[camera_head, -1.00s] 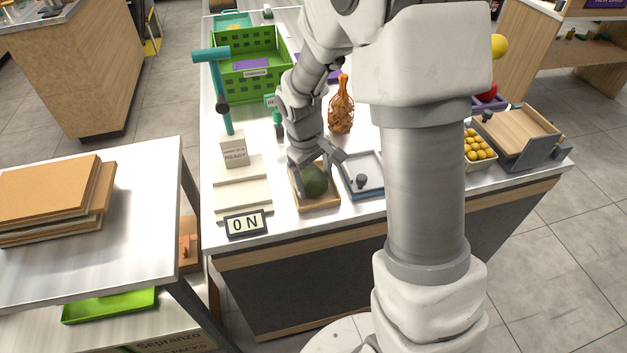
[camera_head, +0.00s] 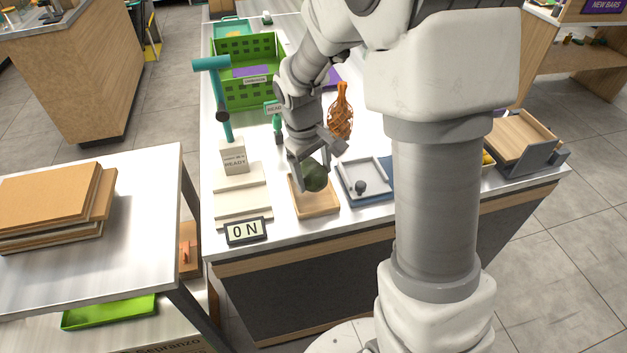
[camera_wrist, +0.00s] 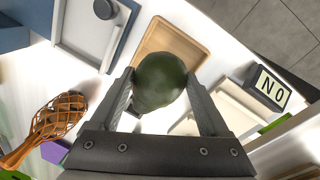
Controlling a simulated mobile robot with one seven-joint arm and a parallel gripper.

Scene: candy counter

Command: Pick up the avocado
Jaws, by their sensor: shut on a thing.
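The dark green avocado (camera_head: 314,177) is between the fingers of my gripper (camera_head: 314,170), which is shut on it. In the head view it is raised above a shallow wooden tray (camera_head: 318,209), whose floor shows bare below it. In the wrist view the avocado (camera_wrist: 160,80) sits between both fingertips of my gripper (camera_wrist: 160,88), with the wooden tray (camera_wrist: 196,57) behind it. My gripper hides part of the avocado's far side in the head view.
A grey-and-blue tray (camera_head: 380,195) lies right of the wooden tray. A green crate (camera_head: 236,92) and a teal stand (camera_head: 216,90) are at the back left.

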